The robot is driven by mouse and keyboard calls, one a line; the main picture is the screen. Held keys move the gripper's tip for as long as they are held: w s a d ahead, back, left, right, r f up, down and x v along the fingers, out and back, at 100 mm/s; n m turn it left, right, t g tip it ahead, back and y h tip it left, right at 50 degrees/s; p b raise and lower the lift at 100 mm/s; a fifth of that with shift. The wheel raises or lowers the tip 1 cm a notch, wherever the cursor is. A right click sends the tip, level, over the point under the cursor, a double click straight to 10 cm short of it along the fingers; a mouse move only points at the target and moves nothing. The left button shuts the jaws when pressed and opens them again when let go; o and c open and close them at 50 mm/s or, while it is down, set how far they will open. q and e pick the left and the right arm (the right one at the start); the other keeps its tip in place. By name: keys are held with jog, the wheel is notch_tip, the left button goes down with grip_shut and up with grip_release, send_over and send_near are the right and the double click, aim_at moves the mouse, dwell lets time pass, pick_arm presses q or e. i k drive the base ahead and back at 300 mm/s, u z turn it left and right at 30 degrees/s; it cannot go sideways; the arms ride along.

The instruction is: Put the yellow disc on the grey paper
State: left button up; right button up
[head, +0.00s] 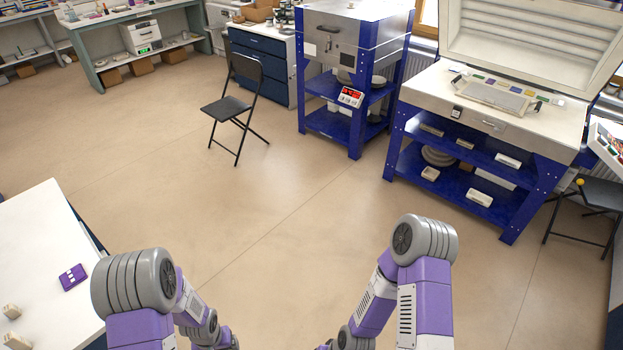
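I cannot make out a yellow disc for certain. A small round yellow thing (580,182) shows at the right, by the black chair there; I cannot tell if it is a disc. A pale grey flat rectangle (492,96) lies on the bed of the open kiln (555,118); I cannot tell if it is paper. Several small coloured pieces lie around it, too small to tell apart. Both my arms are folded low at the bottom of the head view, far from the kiln. My grippers are out of the frame.
A closed kiln on a blue stand (331,128) is left of the open kiln. A black folding chair (226,108) stands before a blue drawer cabinet (262,62). A white table (40,235) with a purple item (73,277) is at left. The middle floor is clear.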

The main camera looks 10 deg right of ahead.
aim_at(493, 95)
jog(key=z, duration=0.6)
jog(key=i, duration=0.95)
jog(key=z, duration=0.95)
jog(key=i, duration=1.65)
jog(key=z, duration=0.6)
jog(key=i, duration=1.45)
jog(key=z, duration=0.1)
